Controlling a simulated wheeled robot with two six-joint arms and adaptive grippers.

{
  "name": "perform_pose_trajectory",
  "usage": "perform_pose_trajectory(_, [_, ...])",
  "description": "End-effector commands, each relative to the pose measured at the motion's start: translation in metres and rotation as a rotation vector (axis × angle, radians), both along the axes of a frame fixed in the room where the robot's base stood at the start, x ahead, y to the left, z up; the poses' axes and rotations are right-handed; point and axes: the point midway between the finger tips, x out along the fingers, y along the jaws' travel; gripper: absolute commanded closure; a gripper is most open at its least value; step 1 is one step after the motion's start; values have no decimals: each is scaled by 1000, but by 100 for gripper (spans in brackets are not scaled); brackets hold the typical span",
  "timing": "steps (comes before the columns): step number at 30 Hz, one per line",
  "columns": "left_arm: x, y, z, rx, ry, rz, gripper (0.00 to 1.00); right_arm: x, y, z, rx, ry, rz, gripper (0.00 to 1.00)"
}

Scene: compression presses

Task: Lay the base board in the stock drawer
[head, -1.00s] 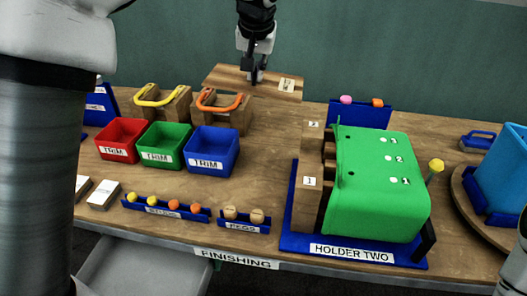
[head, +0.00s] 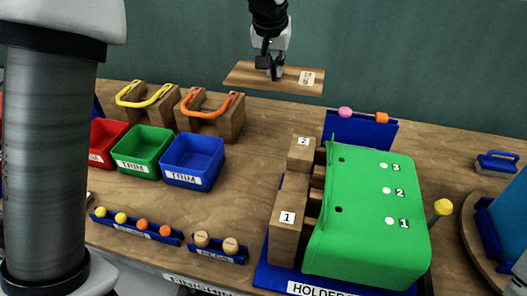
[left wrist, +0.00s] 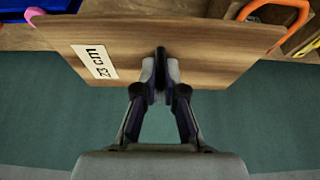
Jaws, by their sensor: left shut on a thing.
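The base board (head: 245,75) is a flat wooden plate with a white label, held nearly level in front of the green wall beyond the table's back edge. My left gripper (head: 274,72) is shut on its edge. In the left wrist view the fingers (left wrist: 160,80) grip the near edge of the board (left wrist: 215,50), whose label reads 23 cm. No open stock drawer can be clearly made out now; the area below the table's front edge is mostly cut off or hidden by my own arm. My right gripper is not in view.
A green press cover (head: 365,225) in a blue holder fills the right middle. Green (head: 143,165) and blue (head: 193,178) trim bins and wooden blocks with yellow and orange handles (head: 212,120) stand left. Blue peg racks (head: 218,257) line the front. Bare table lies between.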

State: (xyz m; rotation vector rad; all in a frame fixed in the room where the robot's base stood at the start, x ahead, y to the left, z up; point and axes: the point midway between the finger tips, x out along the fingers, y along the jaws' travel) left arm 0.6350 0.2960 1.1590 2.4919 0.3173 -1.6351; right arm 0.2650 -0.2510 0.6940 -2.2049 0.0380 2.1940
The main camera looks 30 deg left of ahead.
Motion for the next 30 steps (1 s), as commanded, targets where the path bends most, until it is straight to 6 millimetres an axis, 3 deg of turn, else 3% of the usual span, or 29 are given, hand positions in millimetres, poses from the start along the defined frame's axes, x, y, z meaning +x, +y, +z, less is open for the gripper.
perform_pose_trajectory(3, [-1,0,-40,1,8,0,100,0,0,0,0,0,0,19])
perform_pose_trajectory(18, [0,0,-180,2,7,-1,100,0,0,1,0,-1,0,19])
perform_pose_trajectory(30, [1,-1,-245,2,4,-1,100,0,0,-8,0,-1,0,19])
